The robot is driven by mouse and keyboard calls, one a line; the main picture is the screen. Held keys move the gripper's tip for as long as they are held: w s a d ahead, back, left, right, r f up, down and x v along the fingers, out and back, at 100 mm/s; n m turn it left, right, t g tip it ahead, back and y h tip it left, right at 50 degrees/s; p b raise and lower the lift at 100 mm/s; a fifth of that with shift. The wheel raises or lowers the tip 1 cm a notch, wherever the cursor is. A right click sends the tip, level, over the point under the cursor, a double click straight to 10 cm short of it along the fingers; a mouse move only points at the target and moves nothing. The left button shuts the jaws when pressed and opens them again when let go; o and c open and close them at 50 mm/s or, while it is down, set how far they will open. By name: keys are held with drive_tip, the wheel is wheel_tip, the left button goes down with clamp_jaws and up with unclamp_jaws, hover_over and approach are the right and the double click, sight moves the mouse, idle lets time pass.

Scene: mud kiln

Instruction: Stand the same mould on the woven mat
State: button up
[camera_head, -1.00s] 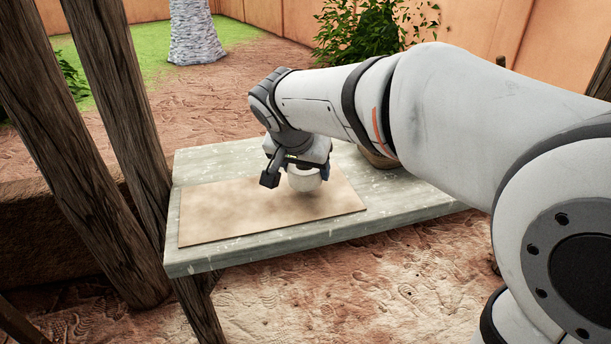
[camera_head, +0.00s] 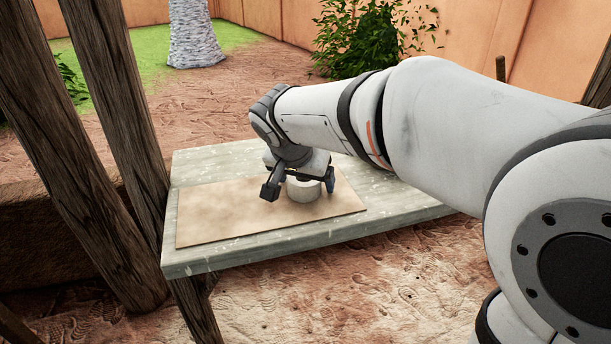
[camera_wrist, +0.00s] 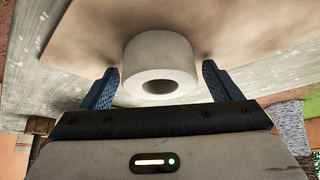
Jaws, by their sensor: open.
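The mould is a pale grey, short cylinder (camera_head: 304,191) standing upright on the tan woven mat (camera_head: 235,211), towards its right part. In the wrist view the mould (camera_wrist: 150,50) shows a round hole in its end face and sits on the mat (camera_wrist: 235,25). My gripper (camera_head: 300,188) is low over the mat with one finger on either side of the mould. In the wrist view its blue fingers (camera_wrist: 160,84) are apart, with a visible gap between each and the mould. The mould's top is partly hidden by my gripper in the head view.
The mat lies on a weathered grey table (camera_head: 215,258). Thick wooden posts (camera_head: 115,120) stand close on the left. A leafy bush (camera_head: 365,35) and orange walls are behind. The left part of the mat is bare. My arm hides the table's right side.

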drive_tip(key=shift+r, duration=0.1)
drive_tip(key=shift+s+r, duration=0.1)
drive_tip(key=shift+r, duration=0.2)
drive_tip(key=p+v, duration=0.3)
drive_tip(key=v, duration=0.8)
drive_tip(key=shift+s+r, duration=0.15)
drive_tip(key=shift+s, duration=0.05)
drive_tip(key=shift+a, duration=0.1)
drive_tip(key=s+d+r+n+g+y+p, duration=0.2)
drive_tip(key=s+d+r+n+g+p, duration=0.1)
drive_tip(key=s+d+p, duration=1.1)
drive_tip(key=d+n+p, duration=0.1)
drive_tip(key=d+p, duration=0.1)
drive_tip(key=p, duration=0.3)
drive_tip(key=shift+d+r, duration=0.15)
drive_tip(key=shift+d, duration=0.15)
drive_tip(key=shift+c, duration=0.2)
